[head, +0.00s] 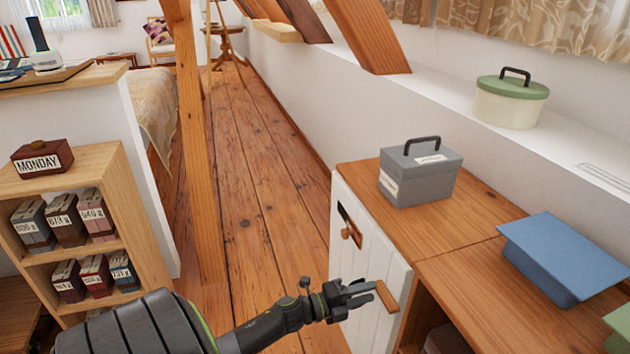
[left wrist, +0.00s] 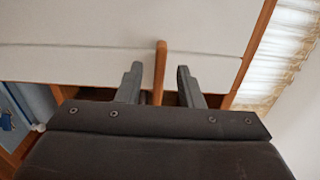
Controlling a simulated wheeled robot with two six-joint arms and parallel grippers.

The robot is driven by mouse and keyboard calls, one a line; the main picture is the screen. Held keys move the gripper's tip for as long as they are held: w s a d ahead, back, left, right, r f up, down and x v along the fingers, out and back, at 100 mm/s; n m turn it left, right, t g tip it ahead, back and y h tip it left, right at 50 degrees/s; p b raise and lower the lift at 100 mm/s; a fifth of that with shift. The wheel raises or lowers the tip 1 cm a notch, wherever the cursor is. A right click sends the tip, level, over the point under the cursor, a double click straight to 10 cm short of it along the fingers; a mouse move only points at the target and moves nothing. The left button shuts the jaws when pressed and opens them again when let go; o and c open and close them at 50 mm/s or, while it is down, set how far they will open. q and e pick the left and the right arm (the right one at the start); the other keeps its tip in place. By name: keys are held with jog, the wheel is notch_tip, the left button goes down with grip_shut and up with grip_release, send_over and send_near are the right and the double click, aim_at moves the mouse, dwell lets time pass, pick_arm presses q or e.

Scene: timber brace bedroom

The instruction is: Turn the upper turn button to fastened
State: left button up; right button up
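A small wooden turn button (head: 387,297) sits near the right edge of the white panelled door (head: 368,268) of the low cabinet. It looks like a short bar, tilted in the head view. In the left wrist view the wooden bar (left wrist: 160,68) stands between my fingers, with a gap on each side. My left gripper (head: 368,292) is open at the button. I cannot see a lower button. My right gripper is not in view.
A wooden knob on a dark plate (head: 350,230) is on the same door. A grey box (head: 420,178) and a blue box (head: 562,255) stand on the cabinet top. A timber post (head: 198,160) rises at the left. The plank floor (head: 265,200) beyond is clear.

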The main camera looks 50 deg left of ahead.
pick_arm(q)
jog(key=v, duration=1.4)
jog(key=shift+s, duration=0.35)
jog(key=shift+a, duration=0.1)
